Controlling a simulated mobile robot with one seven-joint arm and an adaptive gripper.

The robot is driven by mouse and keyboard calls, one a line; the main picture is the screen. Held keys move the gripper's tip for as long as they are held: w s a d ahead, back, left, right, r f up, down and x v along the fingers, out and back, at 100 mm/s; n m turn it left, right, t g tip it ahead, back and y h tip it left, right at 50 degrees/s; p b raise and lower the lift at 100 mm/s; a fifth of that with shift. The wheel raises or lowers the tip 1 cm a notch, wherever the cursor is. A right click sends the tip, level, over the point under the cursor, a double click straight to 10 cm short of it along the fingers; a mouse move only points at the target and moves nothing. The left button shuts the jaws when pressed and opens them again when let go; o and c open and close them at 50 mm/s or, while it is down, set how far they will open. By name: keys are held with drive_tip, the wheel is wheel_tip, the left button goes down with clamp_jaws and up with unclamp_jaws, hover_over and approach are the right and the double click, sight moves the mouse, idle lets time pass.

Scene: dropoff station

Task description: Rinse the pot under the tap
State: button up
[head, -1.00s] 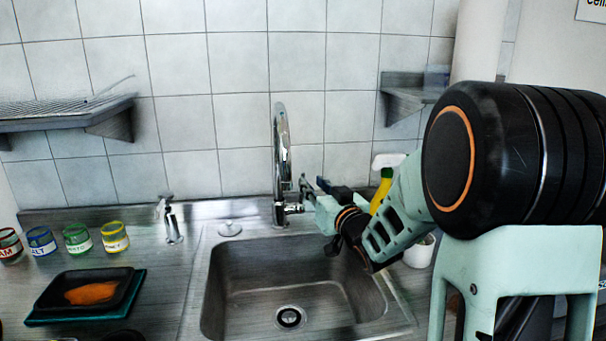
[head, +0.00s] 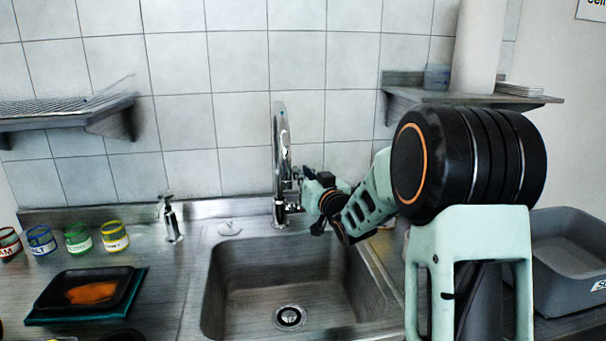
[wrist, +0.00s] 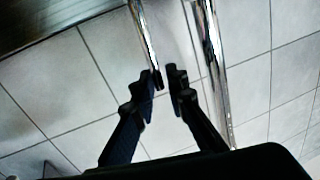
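The chrome tap (head: 281,150) stands behind the sink (head: 232,290), its tall spout arched over the back of the basin. My gripper (head: 303,181) is just right of the tap body, near its side lever. A second chrome bar (wrist: 209,65) runs to the right of the fingers. No pot is recognisable; the sink basin looks empty.
A soap dispenser (head: 171,220) stands left of the sink. Several labelled jars (head: 77,239) and a black tray (head: 55,292) with orange food are on the left counter. A grey bin (head: 572,252) stands at the right. Shelves flank the tap.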

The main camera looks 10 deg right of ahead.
clamp_jaws()
drive_tip(key=shift+f+b, duration=0.15)
drive_tip(key=shift+b, duration=0.3)
drive_tip(key=shift+s+f+b, duration=0.1)
drive_tip(key=shift+s+b, duration=0.05)
drive_tip(key=shift+b, duration=0.35)
drive_tip(key=shift+s+f+t+b, duration=0.15)
drive_tip(key=shift+t+b, duration=0.25)
drive_tip(key=shift+b, duration=0.65)
drive_tip(key=shift+s+t+b, duration=0.3)
drive_tip(key=shift+b, duration=0.55)
drive_tip(key=shift+r, duration=0.4)
